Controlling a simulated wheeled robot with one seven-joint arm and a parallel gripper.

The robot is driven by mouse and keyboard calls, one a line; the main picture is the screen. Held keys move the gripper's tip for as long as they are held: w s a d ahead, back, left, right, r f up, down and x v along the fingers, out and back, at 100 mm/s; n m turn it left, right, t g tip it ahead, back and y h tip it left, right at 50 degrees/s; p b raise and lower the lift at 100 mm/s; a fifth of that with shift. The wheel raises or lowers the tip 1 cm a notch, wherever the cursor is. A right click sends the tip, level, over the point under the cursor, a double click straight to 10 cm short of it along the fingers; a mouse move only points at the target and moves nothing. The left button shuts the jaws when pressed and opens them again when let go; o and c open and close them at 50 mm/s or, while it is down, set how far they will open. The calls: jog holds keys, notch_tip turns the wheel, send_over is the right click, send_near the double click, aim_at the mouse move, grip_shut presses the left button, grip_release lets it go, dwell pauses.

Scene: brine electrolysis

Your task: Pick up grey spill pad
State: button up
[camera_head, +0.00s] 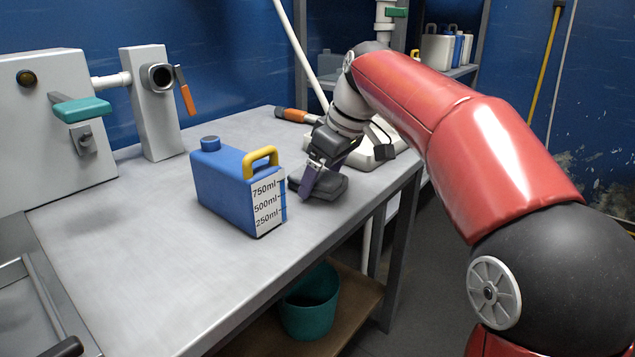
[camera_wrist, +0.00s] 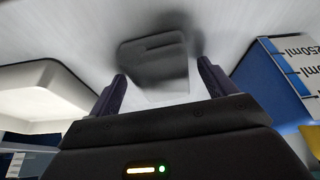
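The grey spill pad (camera_head: 326,187) is a dark, folded pad lying on the metal table (camera_head: 150,262), just right of the blue jug. In the wrist view the spill pad (camera_wrist: 153,58) lies ahead of and between my two fingers. My gripper (camera_head: 311,186) is over the pad and hides part of it in the head view. In the wrist view my gripper (camera_wrist: 160,76) has its fingers spread apart, with nothing held between them. I cannot tell whether the fingertips touch the pad.
A blue jug (camera_head: 225,190) with a yellow handle stands close left of the pad. A white-based object (camera_head: 372,150) and an orange-handled tool (camera_head: 293,115) are behind my gripper. A grey machine with a teal lever (camera_head: 82,108) is at left.

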aim_at(324, 176)
jog(key=c, duration=0.9)
jog(key=shift+c, duration=0.2)
notch_tip(324, 176, up, 20)
jog(key=p, duration=0.9)
jog(key=o, duration=0.4)
jog(key=c, duration=0.3)
